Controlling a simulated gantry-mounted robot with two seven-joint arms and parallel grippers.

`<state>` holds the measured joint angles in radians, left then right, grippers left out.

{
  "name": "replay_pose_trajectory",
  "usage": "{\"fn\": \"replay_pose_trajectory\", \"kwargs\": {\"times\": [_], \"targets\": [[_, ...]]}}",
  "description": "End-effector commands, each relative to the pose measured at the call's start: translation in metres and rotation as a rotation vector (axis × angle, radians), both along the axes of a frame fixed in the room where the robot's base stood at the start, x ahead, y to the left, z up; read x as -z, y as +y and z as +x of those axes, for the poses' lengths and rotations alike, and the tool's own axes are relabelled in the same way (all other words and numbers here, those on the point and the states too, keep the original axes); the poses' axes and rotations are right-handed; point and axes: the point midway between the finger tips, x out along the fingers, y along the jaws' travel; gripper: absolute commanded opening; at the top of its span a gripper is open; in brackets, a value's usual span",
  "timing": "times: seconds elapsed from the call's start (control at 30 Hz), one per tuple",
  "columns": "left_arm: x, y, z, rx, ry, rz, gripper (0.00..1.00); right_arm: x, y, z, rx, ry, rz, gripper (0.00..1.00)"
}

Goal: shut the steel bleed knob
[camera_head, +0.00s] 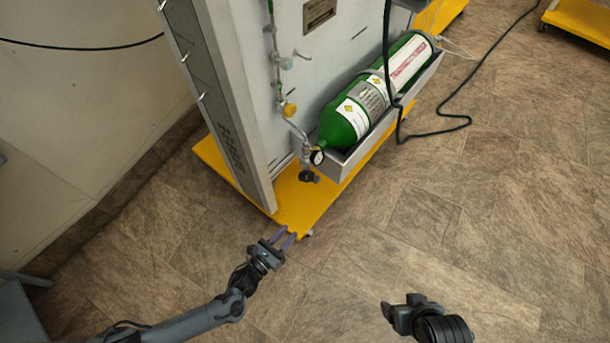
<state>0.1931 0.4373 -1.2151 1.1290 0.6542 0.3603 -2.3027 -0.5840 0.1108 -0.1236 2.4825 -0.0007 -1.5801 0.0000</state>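The grey trainer panel (245,70) carries a vertical pipe line on its right face. A small steel fitting with a side stem (286,63) sits high on this line; it may be the steel bleed knob, but it is too small to be sure or to tell its setting. Below it are a yellow knob (289,110), a round gauge (317,157) and a black knob (308,176). My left gripper (284,236) is open and empty, with two purple fingers apart, near the yellow base's front corner and away from the knobs.
A green cylinder (343,122) lies in a grey tray (337,167) right of the pipe line. The yellow base (296,215) sticks out under the panel. A dark hose (437,132) loops across the floor at right. The tiled floor in front is clear.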

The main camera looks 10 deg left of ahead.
Motion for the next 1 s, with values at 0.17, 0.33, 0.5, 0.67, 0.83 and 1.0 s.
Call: {"fn": "replay_pose_trajectory", "kwargs": {"times": [0.17, 0.33, 0.5, 0.67, 0.83, 1.0], "targets": [[-0.057, 0.007, 0.048, 0.037, -0.091, 0.049, 0.32, -0.022, -0.001, 0.001, 0.0, -0.001, -0.002, 0.79], [-0.074, 0.006, 0.072, 0.033, -0.125, 0.05, 0.32, -0.022, -0.008, 0.004, -0.002, -0.009, -0.022, 0.79], [-0.073, -0.004, 0.089, 0.032, -0.128, 0.049, 0.32, -0.01, -0.008, 0.004, -0.004, -0.008, -0.022, 0.79], [-0.072, -0.019, 0.111, 0.032, -0.128, 0.047, 0.32, 0.005, -0.002, 0.001, -0.005, 0.0, -0.008, 0.79], [-0.072, -0.033, 0.133, 0.032, -0.127, 0.048, 0.32, 0.019, -0.001, 0.001, 0.001, 0.001, -0.003, 0.79], [-0.073, -0.044, 0.149, 0.032, -0.126, 0.047, 0.32, 0.028, -0.002, 0.001, 0.002, 0.0, -0.005, 0.79]]}}
